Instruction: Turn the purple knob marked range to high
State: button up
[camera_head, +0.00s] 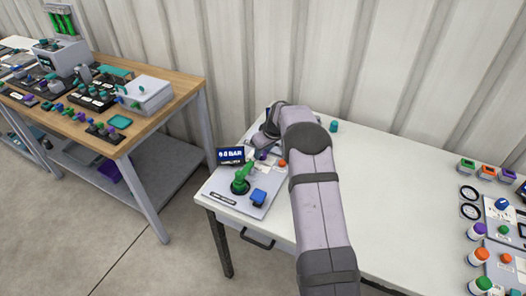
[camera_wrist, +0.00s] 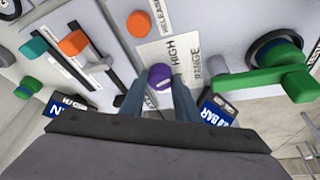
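The purple knob (camera_wrist: 160,76) stands on a panel, beside a white label plate (camera_wrist: 178,48) that reads HIGH and RANGE. It has a pale mark on its lower side in the wrist view. The two grey-blue fingers of my gripper (camera_wrist: 160,88) reach in on either side of the knob, their tips close against it. Whether they press on it or stand just clear, I cannot tell. In the head view a small purple knob (camera_head: 262,155) shows beside my arm, while my fingers are largely hidden.
An orange knob (camera_wrist: 138,23) sits close by on the panel. Orange and teal sliders (camera_wrist: 73,43) are to the left. A green valve handle (camera_wrist: 270,81) is to the right. A blue BAR display (camera_wrist: 216,108) stands near the right finger. The white table (camera_head: 385,185) is mostly clear mid-way.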

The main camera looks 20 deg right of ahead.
aim_at(269, 162)
jog(key=shift+d+f+n+b, duration=0.15)
jog(key=shift+f+n+b, duration=0.15)
jog(key=shift+n+b, duration=0.6)
jog(key=shift+r+n+y+b, duration=0.3)
jog(key=shift+n+y+b, duration=0.3)
jog(key=shift+n+b, duration=0.15)
jog(key=o, duration=1)
jog(key=shift+o, duration=0.2)
jog(key=b+v, duration=0.1)
jog(key=v, duration=0.6)
jog(key=shift+r+b, duration=0.25)
jog(key=shift+b, duration=0.15)
